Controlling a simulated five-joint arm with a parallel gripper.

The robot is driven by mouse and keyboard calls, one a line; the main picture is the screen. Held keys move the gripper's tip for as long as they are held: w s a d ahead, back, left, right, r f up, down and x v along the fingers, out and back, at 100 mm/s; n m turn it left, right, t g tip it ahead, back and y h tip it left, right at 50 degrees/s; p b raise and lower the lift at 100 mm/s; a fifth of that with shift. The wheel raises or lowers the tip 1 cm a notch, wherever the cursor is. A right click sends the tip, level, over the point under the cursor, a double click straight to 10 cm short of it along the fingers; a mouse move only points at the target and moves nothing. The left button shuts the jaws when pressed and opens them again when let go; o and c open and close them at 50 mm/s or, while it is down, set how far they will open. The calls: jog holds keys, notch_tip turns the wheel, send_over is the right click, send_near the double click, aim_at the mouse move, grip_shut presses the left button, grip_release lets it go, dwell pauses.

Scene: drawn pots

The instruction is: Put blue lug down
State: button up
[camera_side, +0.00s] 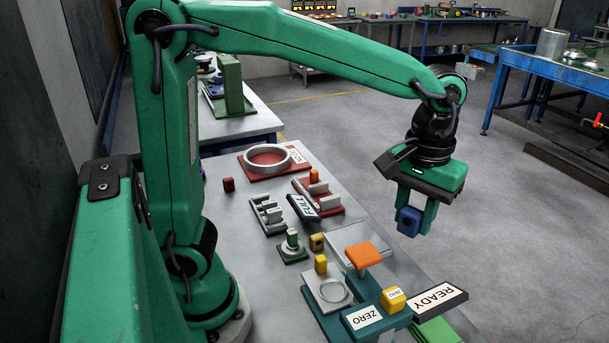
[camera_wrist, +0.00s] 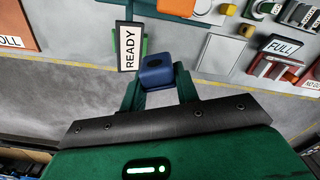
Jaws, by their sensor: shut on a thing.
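The blue lug (camera_side: 409,221) is a small block held between the fingertips of my gripper (camera_side: 412,212). In the side view it hangs in the air off the right edge of the table, above the grey floor. In the wrist view the blue lug (camera_wrist: 156,72) shows a dark hole in its face, with the green fingers of my gripper (camera_wrist: 158,85) on both sides of it. The gripper is shut on the lug.
Bare floor lies right of the table.

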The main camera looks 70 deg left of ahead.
jog(key=s+d+n, duration=0.2)
jog(key=s+d, duration=0.2)
jog(key=s, duration=0.1)
jog(key=s+d+n, duration=0.2)
jog(key=s+d, duration=0.2)
jog(key=shift+s+d, duration=0.35)
jog(key=s+d+n, duration=0.4)
jog(key=s+n, duration=0.1)
jog(key=s, duration=0.6)
jog(key=shift+s+f, duration=0.15)
jog(key=shift+f, duration=10.15)
jog(key=shift+f, duration=0.1)
jog(key=shift+f, duration=1.65)
jog(key=shift+f, duration=0.15)
jog(key=o, duration=1.1)
jog(key=shift+c, duration=0.2)
